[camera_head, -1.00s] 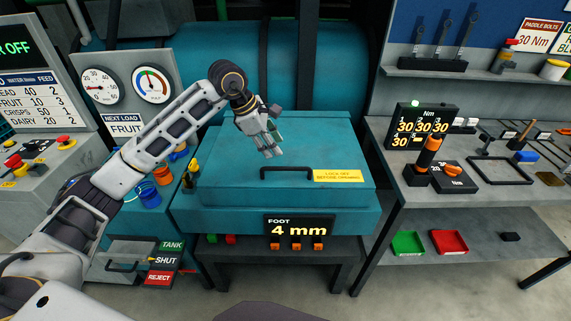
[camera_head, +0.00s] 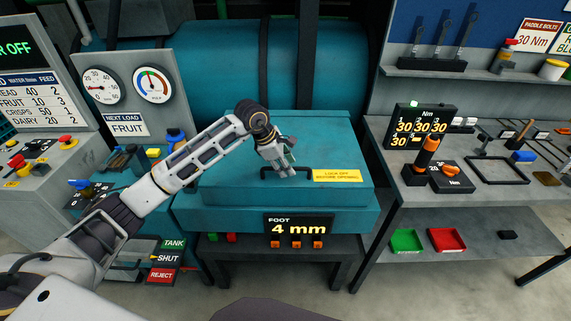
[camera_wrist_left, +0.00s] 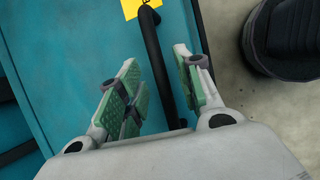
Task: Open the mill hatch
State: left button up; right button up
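The mill hatch (camera_head: 235,180) is a flat teal lid on the teal mill body, and it lies shut. A black bar handle (camera_head: 298,169) runs along its front part, beside a yellow lock-off label (camera_head: 337,176). My left gripper (camera_head: 284,172) is over the handle's left part, pointing down. In the left wrist view my left gripper (camera_wrist_left: 158,98) is open, with green finger pads apart on either side of the black handle (camera_wrist_left: 154,50). I cannot tell whether the pads touch it. My right gripper is not in view.
A display reading 4 mm (camera_head: 297,227) is on the mill's front, above orange buttons. A control panel (camera_head: 40,160) stands at the left. A grey workbench (camera_head: 395,160) with torque tools and red and green trays stands at the right.

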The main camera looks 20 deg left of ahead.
pick_arm(q)
grip_shut()
jog(key=shift+w+r, duration=0.1)
jog(key=shift+r, duration=0.05)
dwell(0.4)
